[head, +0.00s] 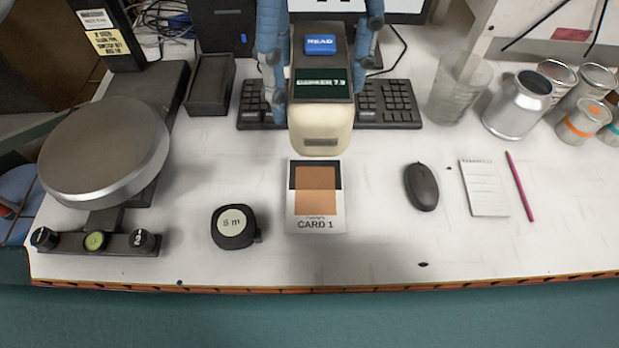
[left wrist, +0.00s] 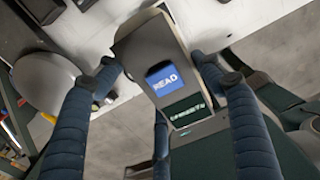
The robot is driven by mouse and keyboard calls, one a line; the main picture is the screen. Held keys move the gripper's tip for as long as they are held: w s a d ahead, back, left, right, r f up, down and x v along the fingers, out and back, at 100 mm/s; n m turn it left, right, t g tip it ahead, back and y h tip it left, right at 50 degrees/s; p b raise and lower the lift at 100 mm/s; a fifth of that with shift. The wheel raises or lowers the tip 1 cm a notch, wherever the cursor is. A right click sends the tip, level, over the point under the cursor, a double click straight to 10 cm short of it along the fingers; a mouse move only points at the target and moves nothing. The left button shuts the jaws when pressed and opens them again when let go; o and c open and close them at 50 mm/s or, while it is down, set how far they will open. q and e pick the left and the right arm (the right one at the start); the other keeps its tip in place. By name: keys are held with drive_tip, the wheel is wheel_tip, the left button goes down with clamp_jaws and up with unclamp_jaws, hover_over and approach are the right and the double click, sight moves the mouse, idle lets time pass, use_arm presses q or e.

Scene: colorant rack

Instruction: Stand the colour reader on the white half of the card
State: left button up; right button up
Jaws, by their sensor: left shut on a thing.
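The colour reader (head: 321,125) has a cream base, a dark body, a blue READ button and a green display. My left gripper (head: 319,88) is shut on it, a blue finger on each side. The reader is in front of the keyboard, just behind the card; its exact height is unclear. The card (head: 300,222), marked CARD 1, lies flat with a dark far half, a white near half and a brown patch across both. The left wrist view shows the reader (left wrist: 140,50) between the fingers; the card is not seen there. My right gripper is not in view.
The keyboard (head: 400,104) lies behind the reader. A tape measure (head: 234,227) is left of the card, and a mouse (head: 421,187) and notepad (head: 484,188) are right. A round scale (head: 105,150) stands left; a glass (head: 459,90) and several cans stand back right.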

use_arm(q)
drive_tip(key=shift+s+a+f, duration=0.1)
drive_tip(key=shift+s+f, duration=0.15)
drive_tip(key=shift+f, duration=0.3)
drive_tip(key=shift+s+a+f, duration=0.1)
drive_tip(key=shift+s+f, duration=0.1)
drive_tip(key=shift+f, duration=0.35)
drive_tip(key=f+p, duration=0.1)
drive_tip(key=f, duration=0.4)
drive_tip(key=f+p, duration=0.1)
drive_tip(key=f, duration=0.5)
drive_tip(key=f+p, duration=0.1)
drive_tip(key=f, duration=0.4)
drive_tip(key=shift+s+d+f, duration=0.15)
drive_tip(key=shift+s+f, duration=0.1)
drive_tip(key=shift+f, duration=0.6)
drive_tip(key=o, duration=1.9)
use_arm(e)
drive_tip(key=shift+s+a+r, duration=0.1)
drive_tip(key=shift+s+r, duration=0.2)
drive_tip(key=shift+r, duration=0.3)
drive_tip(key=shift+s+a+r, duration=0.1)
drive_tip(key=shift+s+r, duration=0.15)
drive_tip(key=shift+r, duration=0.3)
